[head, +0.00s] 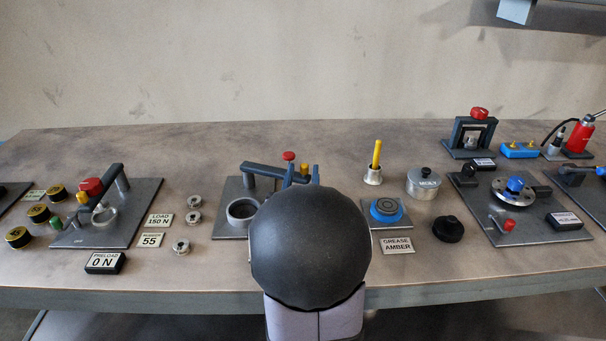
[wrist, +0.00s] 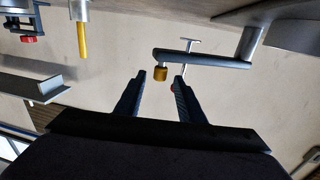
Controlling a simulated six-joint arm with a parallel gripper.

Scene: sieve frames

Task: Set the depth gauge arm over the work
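The depth gauge arm (head: 262,170) is a dark bar on a post at the back of a grey plate (head: 229,226) in the head view. It points right, behind a grey ring-shaped work (head: 243,212), not above the ring's opening. A red knob and a yellow knob show near its free end. The wrist view shows the arm (wrist: 205,60) with a gold cylinder (wrist: 161,74) at its end. My gripper (wrist: 160,77) is open, its fingertips on either side of the gold cylinder in that picture; contact cannot be told. My wrist hides the plate's right side in the head view.
A blue round stand (head: 388,211), a grease sign (head: 397,246), a MOLY tin (head: 424,184) and a yellow-handled brush (head: 374,165) lie to the right. Several small metal spools (head: 194,217) and another plate station (head: 136,222) lie to the left.

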